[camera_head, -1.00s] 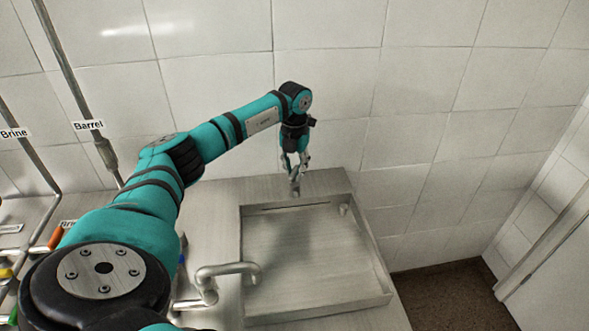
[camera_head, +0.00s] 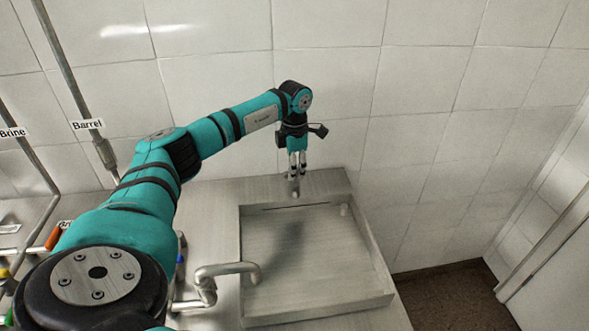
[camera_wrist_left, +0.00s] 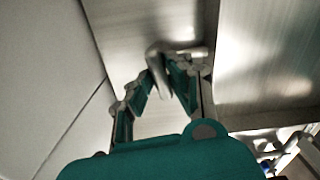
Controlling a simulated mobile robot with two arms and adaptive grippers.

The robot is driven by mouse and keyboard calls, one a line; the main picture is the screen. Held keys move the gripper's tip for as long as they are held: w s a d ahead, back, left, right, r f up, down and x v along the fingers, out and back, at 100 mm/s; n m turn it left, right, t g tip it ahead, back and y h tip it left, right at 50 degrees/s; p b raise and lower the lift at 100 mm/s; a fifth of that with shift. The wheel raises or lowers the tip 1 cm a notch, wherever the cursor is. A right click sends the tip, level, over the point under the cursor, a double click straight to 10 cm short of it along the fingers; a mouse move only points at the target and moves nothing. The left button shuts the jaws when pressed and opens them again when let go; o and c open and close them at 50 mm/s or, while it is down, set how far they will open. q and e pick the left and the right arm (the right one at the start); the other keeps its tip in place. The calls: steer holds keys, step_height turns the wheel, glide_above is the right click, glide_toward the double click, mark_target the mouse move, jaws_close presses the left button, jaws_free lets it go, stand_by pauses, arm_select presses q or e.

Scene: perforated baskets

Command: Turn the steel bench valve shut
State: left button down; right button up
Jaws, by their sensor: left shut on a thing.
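The steel bench valve (camera_head: 295,192) stands at the back edge of the sink, near the wall, in the head view. Only its lower part shows below my fingers. My left gripper (camera_head: 297,176) points straight down over it and is shut on its handle. In the left wrist view the fingers of the left gripper (camera_wrist_left: 157,70) close around the grey steel handle (camera_wrist_left: 155,55), which sits between the fingertips. The handle's exact angle is partly hidden by the fingers. My right gripper is not in view.
The empty steel sink (camera_head: 350,265) lies in front of the valve, with a bent steel spout (camera_head: 225,269) over its left edge. Pipes labelled Barrel (camera_head: 88,125) and Brine (camera_head: 12,132) run at the left. The tiled wall is close behind my gripper.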

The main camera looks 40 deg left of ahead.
arm_select(q)
steer(key=shift+m, duration=0.9)
steer(key=shift+r, duration=0.1)
steer(key=c, duration=1.3)
jaws_free()
steer(key=shift+o, duration=0.2)
step_height(320, 180, up, 12)
